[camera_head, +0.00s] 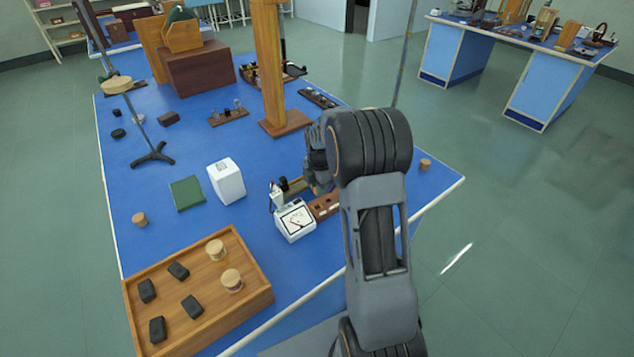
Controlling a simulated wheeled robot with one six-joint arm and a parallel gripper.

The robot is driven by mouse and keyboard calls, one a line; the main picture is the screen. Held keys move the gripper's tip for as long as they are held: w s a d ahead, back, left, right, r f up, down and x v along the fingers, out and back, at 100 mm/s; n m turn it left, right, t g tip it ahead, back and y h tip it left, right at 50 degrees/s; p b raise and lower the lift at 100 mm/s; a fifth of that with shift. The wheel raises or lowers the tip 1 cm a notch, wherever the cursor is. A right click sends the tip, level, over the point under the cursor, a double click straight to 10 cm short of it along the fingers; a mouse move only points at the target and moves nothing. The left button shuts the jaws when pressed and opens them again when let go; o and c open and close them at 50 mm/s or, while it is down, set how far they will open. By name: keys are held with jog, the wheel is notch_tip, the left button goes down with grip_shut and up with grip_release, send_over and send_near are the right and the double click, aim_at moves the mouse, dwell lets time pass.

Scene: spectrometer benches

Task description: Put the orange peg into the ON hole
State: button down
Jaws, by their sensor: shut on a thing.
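My gripper (316,182) is low over the blue bench, largely hidden behind my own arm. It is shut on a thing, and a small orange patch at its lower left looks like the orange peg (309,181). A small brown wooden block (325,207) with dark and pale marks lies just below the gripper in the picture, partly behind my arm. I cannot make out the ON hole or its label from here. I cannot tell whether the peg touches the block.
A white meter (295,222) stands close left of the block. A white box (227,181) and green pad (187,194) are further left. A wooden tray (255,262) with dark blocks and round pieces is front left. A tall wooden post (270,70) stands behind the gripper.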

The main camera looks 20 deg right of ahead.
aim_at(319, 200)
jog(key=shift+f+b, duration=2.2)
jog(key=shift+f, duration=1)
jog(key=c, duration=0.9)
grip_release()
jog(key=shift+c, duration=0.2)
notch_tip(319, 200, up, 14)
jog(key=shift+f, duration=0.1)
